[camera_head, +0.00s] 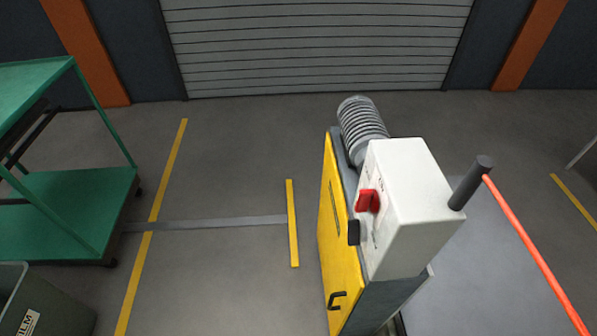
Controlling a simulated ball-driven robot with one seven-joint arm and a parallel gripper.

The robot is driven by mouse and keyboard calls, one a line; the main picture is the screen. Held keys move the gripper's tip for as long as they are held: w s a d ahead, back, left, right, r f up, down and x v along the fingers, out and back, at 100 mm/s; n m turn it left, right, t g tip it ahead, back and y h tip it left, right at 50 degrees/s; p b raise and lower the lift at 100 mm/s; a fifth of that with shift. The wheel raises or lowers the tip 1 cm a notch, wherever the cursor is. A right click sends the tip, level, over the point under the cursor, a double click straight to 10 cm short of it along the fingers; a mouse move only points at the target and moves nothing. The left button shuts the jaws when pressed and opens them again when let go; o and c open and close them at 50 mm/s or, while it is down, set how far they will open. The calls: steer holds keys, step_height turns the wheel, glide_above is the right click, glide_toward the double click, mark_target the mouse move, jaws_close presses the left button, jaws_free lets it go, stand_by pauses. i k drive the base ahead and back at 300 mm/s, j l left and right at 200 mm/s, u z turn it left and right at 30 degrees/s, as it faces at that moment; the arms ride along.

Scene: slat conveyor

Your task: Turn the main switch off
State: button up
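A white control box (409,201) sits on top of the yellow-fronted machine housing, right of the middle in the head view. On the box's left face is a red switch handle (368,200), seen from above and at an angle. I cannot tell its exact setting, as the markings around it are too small to read. A black block (354,232) sits just below the handle. My gripper is not in view.
A yellow door (337,225) with a black handle forms the housing's side. A ribbed grey motor (361,125) stands behind. An orange cord (535,254) runs from a dark post at right. A green cart (65,212) and a grey bin (45,305) stand left. The floor between is clear.

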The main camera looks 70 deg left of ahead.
mark_target(367, 199)
steer(key=u, duration=1.25)
